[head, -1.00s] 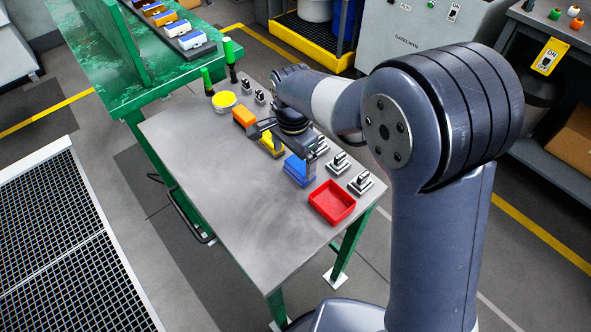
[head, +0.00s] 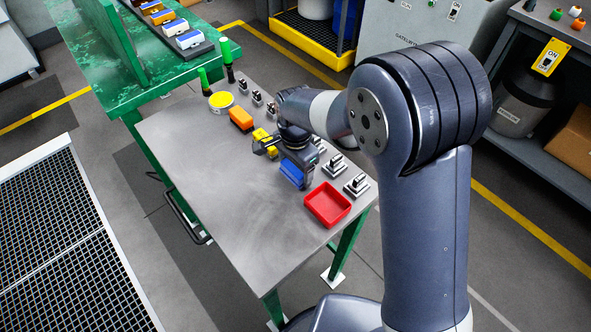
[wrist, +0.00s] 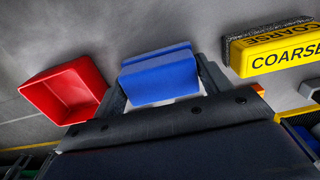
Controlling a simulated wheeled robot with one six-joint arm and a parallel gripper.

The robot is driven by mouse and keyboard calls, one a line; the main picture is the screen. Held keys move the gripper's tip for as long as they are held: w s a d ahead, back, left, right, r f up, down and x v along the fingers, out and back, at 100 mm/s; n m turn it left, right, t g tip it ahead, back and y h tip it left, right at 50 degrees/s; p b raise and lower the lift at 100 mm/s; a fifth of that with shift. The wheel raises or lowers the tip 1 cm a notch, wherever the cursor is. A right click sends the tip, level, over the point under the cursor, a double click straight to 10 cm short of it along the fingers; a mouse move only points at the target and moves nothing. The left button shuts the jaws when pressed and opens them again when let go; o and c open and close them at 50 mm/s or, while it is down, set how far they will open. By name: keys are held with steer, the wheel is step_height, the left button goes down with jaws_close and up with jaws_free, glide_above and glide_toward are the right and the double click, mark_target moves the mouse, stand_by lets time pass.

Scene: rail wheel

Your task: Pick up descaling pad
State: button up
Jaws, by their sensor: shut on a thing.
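A blue block-shaped pad (head: 292,174) is at my gripper (head: 296,163) over the grey table, just behind the red tray. The wrist view shows the blue pad (wrist: 160,75) between the two fingers of my gripper (wrist: 163,88), which is shut on it. I cannot tell whether the pad is clear of the tabletop. A yellow pad (head: 262,138) stands on the far side of my gripper, partly hidden by it. In the wrist view the yellow pad (wrist: 275,50) reads "COARSE". An orange pad (head: 241,119) is farther back. No label shows on the blue pad.
A red tray (head: 327,204) lies near the table's front right corner. Several dark knobs on pale bases (head: 357,186) line the right edge. A yellow round tin (head: 221,100) and green-topped sticks (head: 228,60) stand at the back. The tabletop's left (head: 210,180) is clear.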

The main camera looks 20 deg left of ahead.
steer(key=c, duration=0.4)
steer(key=shift+o, duration=0.2)
step_height(320, 180, up, 10)
steer(key=shift+b, duration=0.35)
steer(key=o, duration=0.4)
steer(key=c, duration=0.3)
